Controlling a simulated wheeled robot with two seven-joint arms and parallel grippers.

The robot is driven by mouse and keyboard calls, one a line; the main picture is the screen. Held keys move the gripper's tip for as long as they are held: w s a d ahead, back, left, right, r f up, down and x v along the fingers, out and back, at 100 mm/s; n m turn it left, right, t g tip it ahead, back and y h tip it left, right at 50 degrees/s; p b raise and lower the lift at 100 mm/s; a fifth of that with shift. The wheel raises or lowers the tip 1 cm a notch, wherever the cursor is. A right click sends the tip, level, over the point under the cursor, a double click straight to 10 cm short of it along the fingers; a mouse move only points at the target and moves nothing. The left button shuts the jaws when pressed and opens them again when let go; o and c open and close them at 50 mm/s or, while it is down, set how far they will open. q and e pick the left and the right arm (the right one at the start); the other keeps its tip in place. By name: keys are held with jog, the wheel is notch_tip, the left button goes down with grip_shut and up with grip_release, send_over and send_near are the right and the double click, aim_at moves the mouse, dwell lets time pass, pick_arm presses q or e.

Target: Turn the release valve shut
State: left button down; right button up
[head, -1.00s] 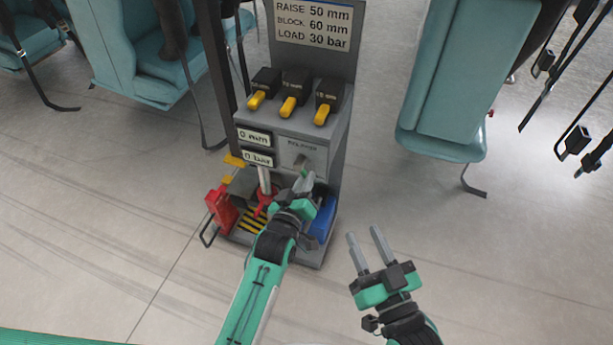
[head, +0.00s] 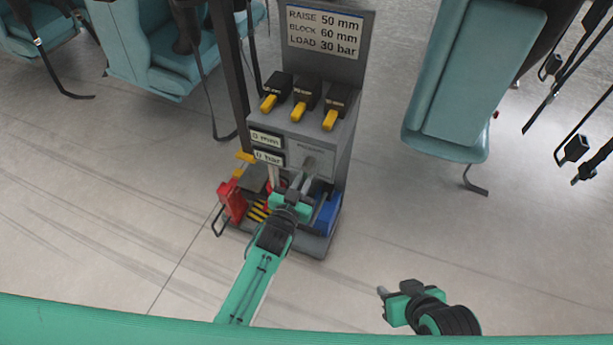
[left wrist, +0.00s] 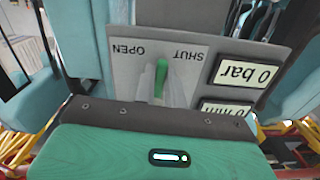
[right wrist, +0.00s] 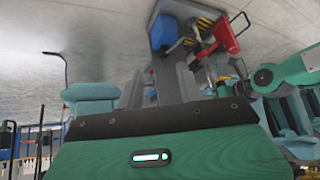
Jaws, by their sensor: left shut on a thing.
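The release valve is on the front panel of a grey pump stand (head: 345,140). Its green handle (left wrist: 161,78) shows in the left wrist view between the printed words OPEN and SHUT, pointing roughly midway between them. My left gripper (head: 303,180) reaches up to this panel and is shut on the handle; its fingers hide part of it in the head view. My right gripper (head: 382,291) hangs apart over the floor at the lower right, holding nothing that I can see.
Two small displays read 0 mm (head: 266,139) and 0 bar (head: 269,157). Several yellow levers (head: 299,112) sit above. A red item (head: 232,201) and a blue block (head: 327,216) are low on the stand. Teal seats (head: 475,80) stand either side; the floor around is clear.

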jog(key=s+d+r+g+h+p, duration=0.2)
jog(key=s+d+g, duration=0.1)
jog(key=d, duration=0.1)
pick_arm(q)
jog(key=shift+w+a+r+m+p, duration=0.2)
jog(key=shift+a+m, duration=0.2)
jog(key=shift+m, duration=0.95)
jog(key=shift+w+a+r+m+p, duration=0.1)
jog(key=shift+a+r+m+p, duration=0.25)
jog(key=shift+m, duration=1.05)
jog(key=shift+w+a+r+m+p, duration=0.1)
jog(key=shift+a+m, duration=0.4)
jog(key=shift+m, duration=0.85)
pick_arm(e)
jog(key=shift+m, duration=0.3)
jog(key=shift+s+x, duration=0.2)
jog(key=shift+x, duration=0.9)
jog(key=shift+s+x, duration=0.15)
jog(key=shift+x, duration=0.95)
jog(key=shift+a+f, duration=0.15)
jog(key=shift+f, duration=0.05)
pick_arm(q)
jog(key=c, duration=1.5)
grip_release()
jog(key=shift+o, duration=0.2)
